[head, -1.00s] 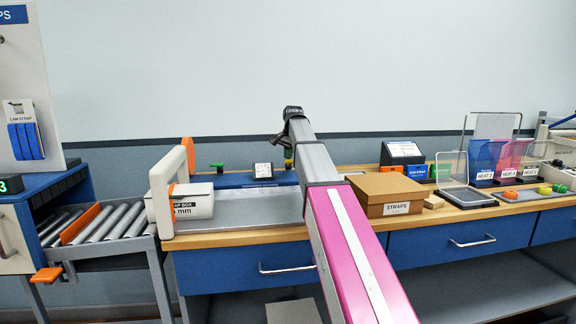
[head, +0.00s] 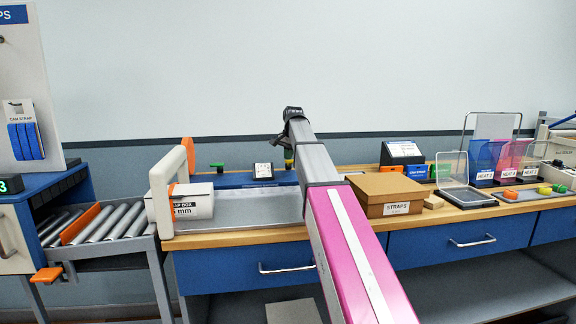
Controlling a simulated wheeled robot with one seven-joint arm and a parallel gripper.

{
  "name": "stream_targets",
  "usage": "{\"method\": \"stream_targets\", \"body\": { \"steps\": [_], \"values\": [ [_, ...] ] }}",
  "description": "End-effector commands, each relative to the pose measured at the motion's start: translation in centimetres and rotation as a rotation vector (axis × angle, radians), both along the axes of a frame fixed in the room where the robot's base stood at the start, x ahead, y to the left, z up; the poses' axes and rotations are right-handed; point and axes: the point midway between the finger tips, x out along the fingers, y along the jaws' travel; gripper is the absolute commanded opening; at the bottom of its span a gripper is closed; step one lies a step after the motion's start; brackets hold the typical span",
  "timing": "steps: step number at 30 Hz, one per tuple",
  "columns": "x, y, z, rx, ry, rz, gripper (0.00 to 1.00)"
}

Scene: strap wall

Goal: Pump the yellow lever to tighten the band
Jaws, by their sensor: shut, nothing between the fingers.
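A small yellow piece (head: 288,154), likely the yellow lever, shows at the back of the bench just left of my arm. My gripper (head: 284,144) is a small dark shape at the far end of my arm, pointing down right above this piece. It is shut and seems empty; I cannot tell whether it touches the yellow piece. My arm hides most of what lies there. The blue tensioning station (head: 235,180) runs along the back of the bench. A white box (head: 193,203) stands at its left, beside a white arch frame (head: 163,195). I cannot make out the band.
A brown STRAPS box (head: 393,192) stands right of my arm. A green knob (head: 217,168) and a small white sign (head: 264,170) stand on the station. Roller conveyor (head: 100,222) is at left. Trays and coloured holders (head: 487,158) are at right.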

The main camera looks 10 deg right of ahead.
Motion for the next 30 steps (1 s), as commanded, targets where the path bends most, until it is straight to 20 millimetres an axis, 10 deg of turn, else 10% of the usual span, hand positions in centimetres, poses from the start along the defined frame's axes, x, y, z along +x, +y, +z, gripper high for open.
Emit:
{"method": "stream_targets", "body": {
  "steps": [30],
  "values": [
    [-0.57,-0.01,-0.88,0.000,0.000,0.000,0.00]
  ]
}}
